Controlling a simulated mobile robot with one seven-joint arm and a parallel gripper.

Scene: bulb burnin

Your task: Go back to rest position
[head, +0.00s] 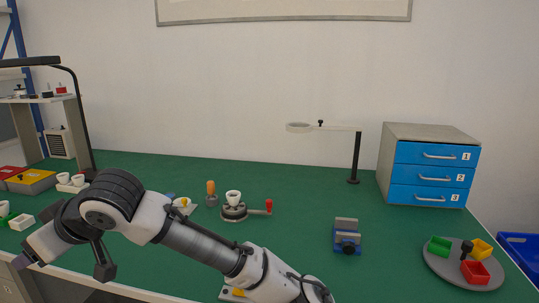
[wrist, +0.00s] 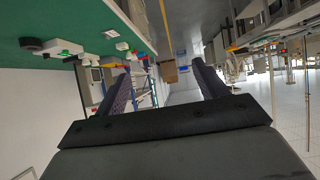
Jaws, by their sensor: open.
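My gripper (head: 62,266) is at the left front of the green workbench (head: 290,240), over the front edge. In the wrist view my gripper (wrist: 164,84) has its two dark fingers apart, with nothing between them. My arm reaches from the bottom middle toward the left and hides part of the bench. The wrist view looks sideways along the room, with the bench top upper left.
A crank fixture (head: 233,212) with a white cup stands mid-bench. A blue vise (head: 346,238), a round tray (head: 446,272) with coloured bins, a blue drawer cabinet (head: 430,166) and a lamp (head: 354,160) stand to the right. Yellow and red boxes (head: 30,182) lie left.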

